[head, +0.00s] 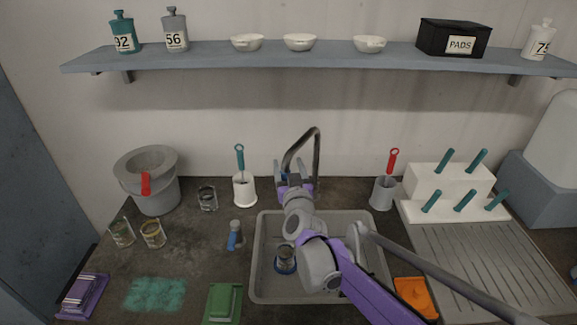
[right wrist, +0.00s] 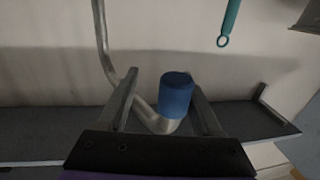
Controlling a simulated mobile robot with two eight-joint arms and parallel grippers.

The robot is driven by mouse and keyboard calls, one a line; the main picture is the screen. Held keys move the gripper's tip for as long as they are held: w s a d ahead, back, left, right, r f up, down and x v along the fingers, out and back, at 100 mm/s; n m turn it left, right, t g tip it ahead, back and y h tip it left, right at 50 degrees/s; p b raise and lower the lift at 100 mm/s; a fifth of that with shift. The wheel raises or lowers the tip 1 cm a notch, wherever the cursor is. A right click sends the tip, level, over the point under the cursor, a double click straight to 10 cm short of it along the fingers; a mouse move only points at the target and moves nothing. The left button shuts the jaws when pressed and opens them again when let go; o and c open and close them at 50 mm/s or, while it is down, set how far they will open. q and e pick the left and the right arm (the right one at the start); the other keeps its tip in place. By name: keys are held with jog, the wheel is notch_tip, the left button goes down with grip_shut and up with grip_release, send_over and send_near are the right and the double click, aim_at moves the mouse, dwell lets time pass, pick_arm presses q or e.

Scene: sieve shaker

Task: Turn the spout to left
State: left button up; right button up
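The metal tap spout (head: 318,150) rises behind the sink (head: 258,275), arches over and comes down toward the front left. My right gripper (head: 290,170) is at the spout's lower end, its arm reaching across the sink from the lower right. In the right wrist view, which looks upside down, the spout's bent tube (right wrist: 102,45) ends in a blue tip (right wrist: 177,93). The fingers of my right gripper (right wrist: 165,105) stand open on both sides of the tip, with visible gaps. My left gripper is not in view.
A white holder with a teal-handled brush (head: 244,188) stands left of the spout; a red-handled brush (head: 393,165) stands right. A glass with a blue base (head: 285,262) is in the sink. A wall shelf (head: 215,60) runs above.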

jog(key=s+d, duration=0.1)
jog(key=s, duration=0.9)
jog(key=shift+s+d, duration=0.35)
